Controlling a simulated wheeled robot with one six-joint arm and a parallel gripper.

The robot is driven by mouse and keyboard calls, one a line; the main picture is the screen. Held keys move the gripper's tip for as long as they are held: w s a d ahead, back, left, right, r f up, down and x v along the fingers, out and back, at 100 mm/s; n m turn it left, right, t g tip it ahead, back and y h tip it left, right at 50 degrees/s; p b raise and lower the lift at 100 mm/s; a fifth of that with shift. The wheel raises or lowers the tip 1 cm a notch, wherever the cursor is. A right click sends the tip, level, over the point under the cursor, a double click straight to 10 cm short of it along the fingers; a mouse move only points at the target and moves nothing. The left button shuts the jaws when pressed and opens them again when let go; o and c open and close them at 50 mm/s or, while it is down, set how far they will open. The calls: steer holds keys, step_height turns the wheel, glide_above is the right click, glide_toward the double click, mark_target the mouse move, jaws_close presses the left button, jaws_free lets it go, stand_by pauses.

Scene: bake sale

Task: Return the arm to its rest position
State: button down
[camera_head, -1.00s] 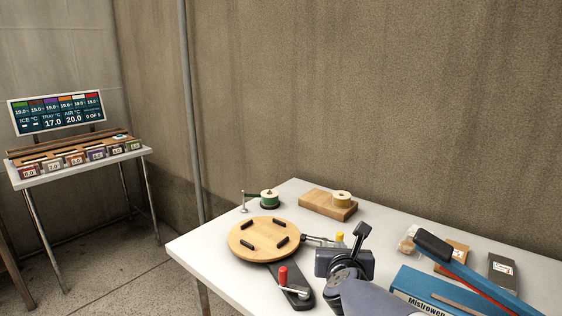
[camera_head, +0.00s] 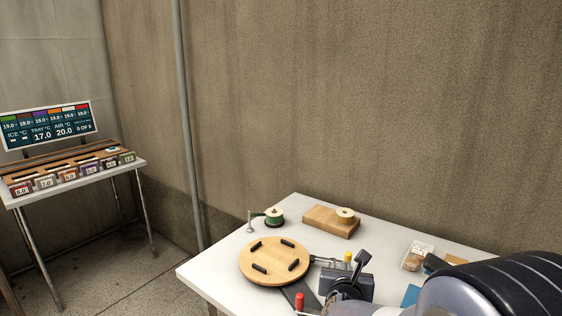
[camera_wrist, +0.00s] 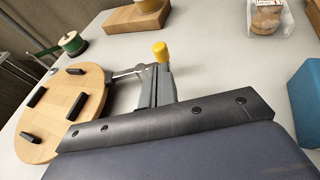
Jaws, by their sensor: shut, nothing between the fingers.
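My gripper (camera_wrist: 156,86) shows in the wrist view as a dark, screw-studded bar with narrow grey fingers shut and empty. It is above the white table (camera_head: 222,278), to the right of a round wooden board (camera_head: 262,271). In the head view my arm's ribbed dark link (camera_head: 505,290) fills the lower right, and its wrist end is low over the table. The fingertips are not clear in that view. A yellow knob (camera_wrist: 160,51) shows just beyond the fingers; I cannot tell whether they touch.
A green spool (camera_head: 273,216) and a wooden block (camera_head: 331,226) with a pale roll stand at the back. A blue box (camera_wrist: 308,100) is beside my gripper. A separate table with a display screen (camera_head: 45,122) stands left.

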steer(key=shift+a+m+h+p, duration=0.2)
steer(key=shift+m+h+p, duration=0.15)
steer(key=shift+p, duration=0.75)
steer(key=shift+s, duration=0.25)
